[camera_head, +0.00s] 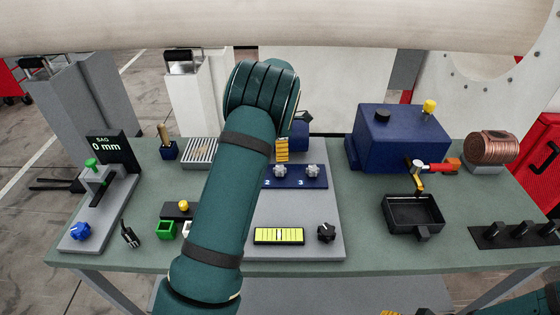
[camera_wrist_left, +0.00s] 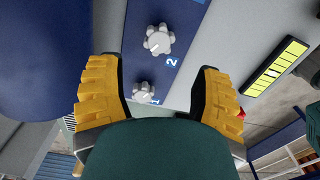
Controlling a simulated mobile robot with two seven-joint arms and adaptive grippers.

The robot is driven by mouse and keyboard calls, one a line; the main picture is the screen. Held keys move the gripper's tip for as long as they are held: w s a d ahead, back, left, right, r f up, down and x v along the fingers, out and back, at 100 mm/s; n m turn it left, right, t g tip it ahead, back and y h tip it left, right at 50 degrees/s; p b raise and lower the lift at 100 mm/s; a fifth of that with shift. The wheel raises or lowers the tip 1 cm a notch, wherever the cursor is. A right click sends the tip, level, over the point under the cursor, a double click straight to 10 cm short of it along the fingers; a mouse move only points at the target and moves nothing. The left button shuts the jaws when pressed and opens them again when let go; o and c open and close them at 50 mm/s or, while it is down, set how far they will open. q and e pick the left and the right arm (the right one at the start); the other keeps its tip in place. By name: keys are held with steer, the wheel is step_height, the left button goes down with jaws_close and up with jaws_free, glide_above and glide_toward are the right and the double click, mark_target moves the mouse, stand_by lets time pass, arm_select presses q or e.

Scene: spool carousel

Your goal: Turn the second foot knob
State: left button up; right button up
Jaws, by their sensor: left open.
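The blue plate (camera_head: 290,184) carries grey-white foot knobs with numbers beside them. In the head view the second foot knob (camera_head: 281,170) and the third knob (camera_head: 312,171) show; my left arm covers the plate's left part. In the left wrist view the second knob (camera_wrist_left: 158,40) stands beside the "2", beyond my fingertips, and the first knob (camera_wrist_left: 144,92) shows between the fingers. One yellow finger (camera_head: 281,150) shows behind that knob in the head view. A yellow part of my right gripper (camera_head: 390,312) barely shows.
A level vial (camera_head: 279,236) and a black knob (camera_head: 326,232) sit on the grey base plate's front. A blue box (camera_head: 400,140) and black tray (camera_head: 413,213) stand right.

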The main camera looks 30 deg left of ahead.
arm_select(q)
steer(key=shift+r, duration=1.4)
steer(key=shift+f, duration=0.1)
